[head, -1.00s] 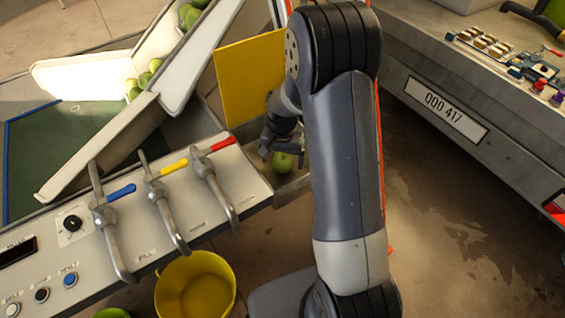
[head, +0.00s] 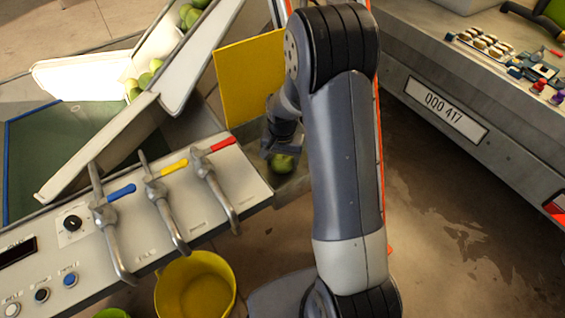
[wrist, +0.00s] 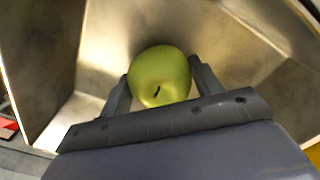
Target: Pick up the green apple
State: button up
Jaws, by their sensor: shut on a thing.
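A green apple (head: 283,163) sits in a metal bin at the right end of the control panel. In the wrist view the apple (wrist: 160,76) is between the two fingers, with its stem hollow facing the camera. My gripper (head: 281,150) reaches down over the bin and is shut on the apple; it also shows in the wrist view (wrist: 162,84). The metal bin (wrist: 240,50) has sloping walls around the apple. Whether the apple touches the bin floor cannot be told.
A panel (head: 150,205) with several levers stands left of the bin, and a yellow plate (head: 250,80) rises behind it. A yellow bucket (head: 195,285) is on the floor in front. More green apples (head: 145,80) lie in the chute at upper left.

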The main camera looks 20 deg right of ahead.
aim_at(282, 156)
notch_tip(282, 156, up, 10)
jog(key=shift+p, duration=0.3)
dwell(0.3)
dwell(0.9)
